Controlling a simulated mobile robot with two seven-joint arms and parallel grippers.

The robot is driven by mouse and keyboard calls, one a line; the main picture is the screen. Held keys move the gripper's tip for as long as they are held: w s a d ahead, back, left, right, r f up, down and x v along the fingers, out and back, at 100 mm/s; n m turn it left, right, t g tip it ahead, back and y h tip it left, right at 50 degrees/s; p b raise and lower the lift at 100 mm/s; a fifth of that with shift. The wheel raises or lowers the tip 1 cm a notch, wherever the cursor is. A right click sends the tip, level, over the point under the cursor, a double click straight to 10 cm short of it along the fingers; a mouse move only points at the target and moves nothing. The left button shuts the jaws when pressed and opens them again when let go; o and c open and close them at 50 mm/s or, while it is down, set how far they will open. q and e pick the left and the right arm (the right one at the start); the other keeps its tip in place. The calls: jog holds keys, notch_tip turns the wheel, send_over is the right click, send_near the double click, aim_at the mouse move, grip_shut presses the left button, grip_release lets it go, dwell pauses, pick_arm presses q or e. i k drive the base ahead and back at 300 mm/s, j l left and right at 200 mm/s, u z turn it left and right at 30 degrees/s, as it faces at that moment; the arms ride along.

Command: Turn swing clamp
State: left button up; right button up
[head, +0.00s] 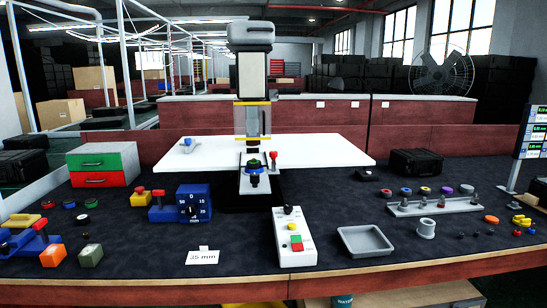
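Neither of my grippers shows in the head view. A grey and black upright machine (253,62) with a clear yellow-banded guard (252,122) stands at the middle of the bench. Below it, a small round part with blue, green and red (254,168) sits on a light base. A red-topped post (273,160) stands just right of that part; it looks like the swing clamp, but its arm is too small to make out. A small blue piece (188,144) sits on the white board (320,150) left of the machine.
A control box with red and green buttons (294,238) and a grey tray (365,240) stand in front. A rack with pegs (434,207) and black case (415,162) are right.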

aim_at(272, 155)
jog(key=i+l+u, duration=0.1)
jog(key=u, duration=0.75)
jog(key=i+l+u, duration=0.1)
jog(key=l+u, duration=0.2)
jog(key=l, duration=0.15)
jog(key=i+l+u, duration=0.1)
jog(key=l+u, duration=0.4)
jog(key=l, duration=0.85)
jog(key=i, duration=0.05)
